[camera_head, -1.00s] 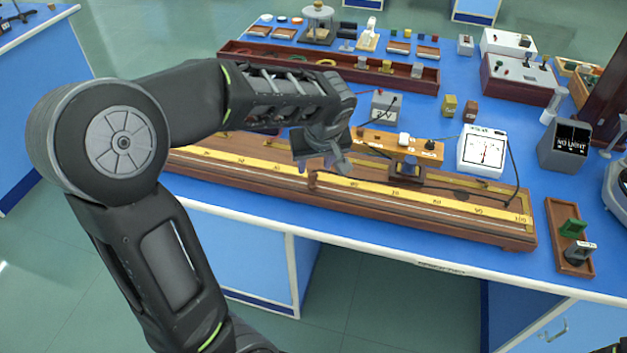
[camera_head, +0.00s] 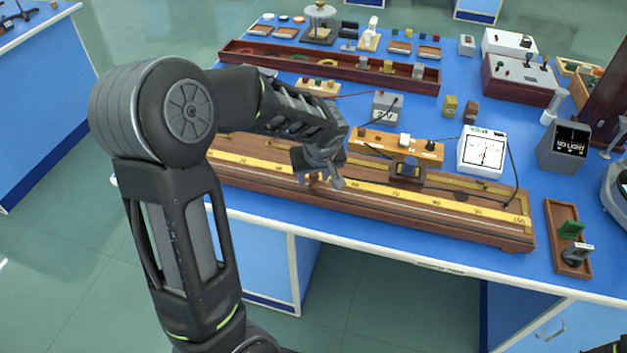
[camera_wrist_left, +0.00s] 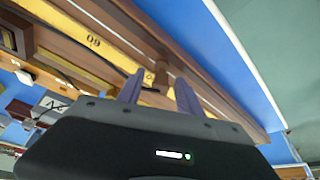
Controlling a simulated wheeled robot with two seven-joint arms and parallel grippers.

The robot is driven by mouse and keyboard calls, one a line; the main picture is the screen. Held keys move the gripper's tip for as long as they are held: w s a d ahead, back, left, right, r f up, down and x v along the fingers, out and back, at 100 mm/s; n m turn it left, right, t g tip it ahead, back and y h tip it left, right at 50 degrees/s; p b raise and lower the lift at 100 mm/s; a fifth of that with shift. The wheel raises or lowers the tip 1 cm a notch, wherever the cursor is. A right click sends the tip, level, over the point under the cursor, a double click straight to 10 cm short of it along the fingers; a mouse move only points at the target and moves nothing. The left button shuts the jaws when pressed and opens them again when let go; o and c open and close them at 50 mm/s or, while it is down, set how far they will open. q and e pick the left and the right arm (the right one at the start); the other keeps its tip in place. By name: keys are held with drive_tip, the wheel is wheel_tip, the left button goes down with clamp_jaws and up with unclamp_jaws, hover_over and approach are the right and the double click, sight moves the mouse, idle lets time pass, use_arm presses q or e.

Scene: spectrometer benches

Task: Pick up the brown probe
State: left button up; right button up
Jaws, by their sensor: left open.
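The brown probe (camera_wrist_left: 160,76) is a small dark-brown piece standing at the yellow scale of the long wooden metre bridge (camera_head: 440,217). In the left wrist view it shows between the two purple-grey fingers of my left gripper (camera_wrist_left: 159,82), near the "60" mark. The fingers are open, with a gap around the probe; I cannot tell whether either touches it. In the head view my left gripper (camera_head: 320,180) is low over the middle of the bridge and mostly hides the probe. My right gripper is not in view.
A dark slider block (camera_head: 406,172) sits on the bridge to the right. Behind it are a wooden resistance board (camera_head: 385,145) and a white meter (camera_head: 482,152) with black wires. A small tray (camera_head: 568,240) stands at the right. The table's front edge lies just in front of the bridge.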

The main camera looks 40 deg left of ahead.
use_arm(q)
drive_tip(key=shift+c, duration=0.5)
clamp_jaws()
idle(0.5)
